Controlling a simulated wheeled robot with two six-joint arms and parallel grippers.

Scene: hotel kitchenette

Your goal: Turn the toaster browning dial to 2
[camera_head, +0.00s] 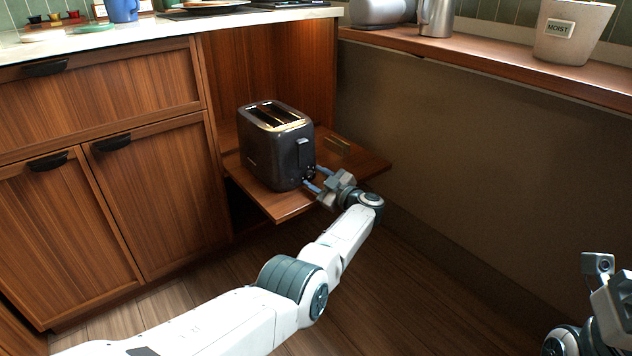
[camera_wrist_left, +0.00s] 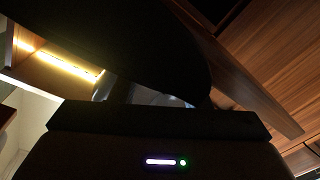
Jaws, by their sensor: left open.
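A black two-slot toaster (camera_head: 272,150) stands upright on a low wooden pull-out shelf (camera_head: 290,207). Its lever is on the end facing right, and the dial area lies low on that end, at my fingertips, too small to read. My left gripper (camera_head: 313,182) is open, with its fingers reaching to the lower part of that end; I cannot tell whether they touch the dial. The left wrist view is very dark, with a large black shape (camera_wrist_left: 130,50) filling its upper middle, and the dial cannot be made out there. Part of my right arm shows at the lower right; its fingertips are not clear.
A small brownish object (camera_head: 337,145) lies on the shelf behind the toaster. Wooden cabinets (camera_head: 160,190) stand left of the shelf. A counter ledge on the right holds a pot labelled MOIST (camera_head: 572,32) and a metal pitcher (camera_head: 436,18). The floor in front is clear.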

